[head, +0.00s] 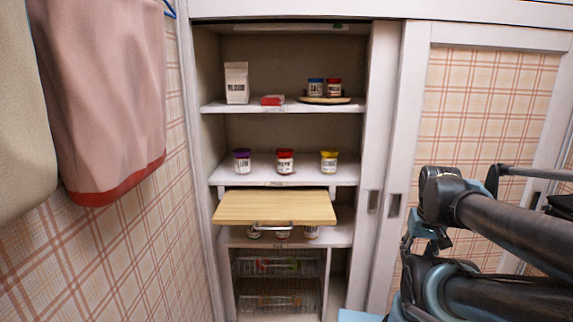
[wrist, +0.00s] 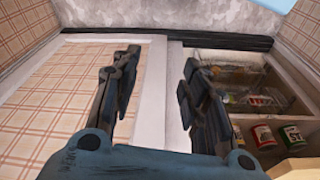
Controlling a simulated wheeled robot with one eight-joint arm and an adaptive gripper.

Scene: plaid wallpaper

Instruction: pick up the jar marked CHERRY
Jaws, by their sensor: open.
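Several small jars stand in the cupboard, with labels too small to read for sure, so I cannot tell which is CHERRY. On the middle shelf are a purple-lidded jar (head: 242,161), a red-lidded jar (head: 285,162) and a yellow-lidded jar (head: 329,162). A blue-lidded jar (head: 316,87) and another red-lidded jar (head: 334,87) stand on the top shelf. More jars are partly hidden under a wooden board; the wrist view shows a red-labelled jar (wrist: 263,137) and a green-labelled jar (wrist: 292,137). My gripper (wrist: 161,68) is open and empty, apart from the jars.
The wooden board (head: 275,207) juts out below the middle shelf. A white carton (head: 236,83) and a red packet (head: 272,100) are on the top shelf. Wire baskets (head: 277,292) sit below. A sliding door (head: 480,130) closes the right side; towels (head: 105,90) hang left.

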